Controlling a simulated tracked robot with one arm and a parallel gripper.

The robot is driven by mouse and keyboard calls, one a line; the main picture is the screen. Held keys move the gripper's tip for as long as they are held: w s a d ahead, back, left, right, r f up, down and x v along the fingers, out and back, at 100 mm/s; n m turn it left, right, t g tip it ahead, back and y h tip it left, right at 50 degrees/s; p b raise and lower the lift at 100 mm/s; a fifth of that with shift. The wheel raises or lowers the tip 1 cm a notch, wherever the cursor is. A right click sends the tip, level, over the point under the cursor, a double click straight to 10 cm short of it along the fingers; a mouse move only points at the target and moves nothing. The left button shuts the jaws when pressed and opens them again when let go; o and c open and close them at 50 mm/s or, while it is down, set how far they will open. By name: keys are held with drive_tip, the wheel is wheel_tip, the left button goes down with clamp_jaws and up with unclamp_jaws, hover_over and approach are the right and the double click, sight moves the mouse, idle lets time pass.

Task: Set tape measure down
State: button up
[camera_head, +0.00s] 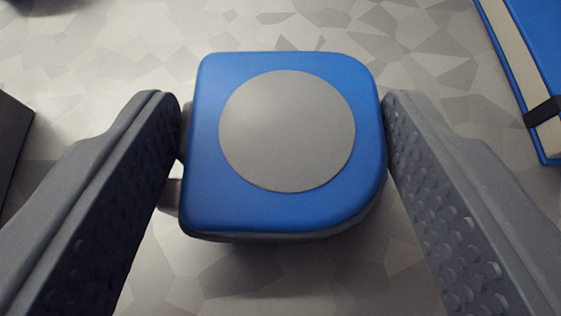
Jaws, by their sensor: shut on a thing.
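The tape measure (205,140) is a blue block with rounded corners and a large grey disc on its upper face. It is in the middle of the head camera view. My gripper (284,108) is shut on it, with one dark grey finger against its left side and the other against its right side. A small grey part sticks out at its left side, partly hidden by the left finger. A soft shadow lies on the surface below it. I cannot tell whether its underside touches the surface.
The surface (120,45) is pale with a grey angular pattern. A blue book-like object (537,45) with a cream edge and black strap is at the upper right. A dark object (12,140) is at the left edge.

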drive_tip(key=o, duration=1.1)
drive_tip(key=shift+f, duration=0.1)
drive_tip(key=shift+o, duration=0.2)
drive_tip(key=p+v, duration=0.2)
drive_tip(key=v, duration=1)
